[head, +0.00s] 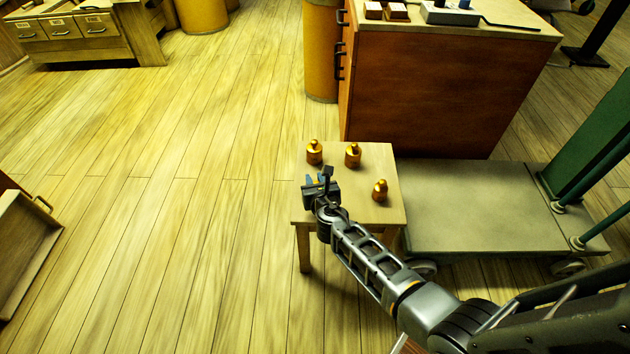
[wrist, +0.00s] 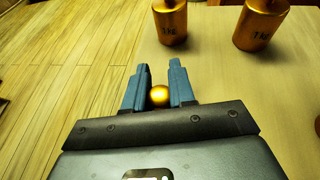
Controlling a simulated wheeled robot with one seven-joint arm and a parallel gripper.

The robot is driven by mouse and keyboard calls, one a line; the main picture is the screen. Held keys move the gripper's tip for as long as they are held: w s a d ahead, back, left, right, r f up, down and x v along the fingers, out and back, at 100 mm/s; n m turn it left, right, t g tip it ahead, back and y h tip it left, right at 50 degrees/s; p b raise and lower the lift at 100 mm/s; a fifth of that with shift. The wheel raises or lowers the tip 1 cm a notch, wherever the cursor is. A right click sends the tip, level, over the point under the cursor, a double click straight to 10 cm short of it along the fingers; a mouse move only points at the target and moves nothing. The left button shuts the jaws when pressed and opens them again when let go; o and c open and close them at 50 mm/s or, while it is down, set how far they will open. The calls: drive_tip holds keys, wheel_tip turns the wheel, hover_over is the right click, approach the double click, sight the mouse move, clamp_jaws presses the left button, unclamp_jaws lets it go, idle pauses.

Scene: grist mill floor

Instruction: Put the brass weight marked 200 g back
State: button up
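My gripper (head: 320,182) is over the left part of a small wooden table (head: 374,217). In the wrist view its two blue fingers (wrist: 159,82) stand close on either side of a round brass knob (wrist: 159,96), which fills the gap between them. The body and any marking of this brass weight are hidden by my gripper, so I cannot read 200 g. Two larger brass weights (head: 314,153) (head: 353,156) stand upright at the table's back; their marks seem to read 1 kg in the wrist view (wrist: 171,22) (wrist: 260,26). Another brass weight (head: 380,190) stands at the right.
A flat trolley (head: 480,205) with a green upright stands right of the table. Behind is a brown cabinet (head: 430,95) with small blocks (head: 397,12) and a grey holder (head: 450,14) on top. An open drawer (head: 25,250) juts in at far left. The floor left of the table is clear.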

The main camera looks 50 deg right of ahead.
drive_tip(key=o, duration=0.4)
drive_tip(key=shift+r, duration=0.1)
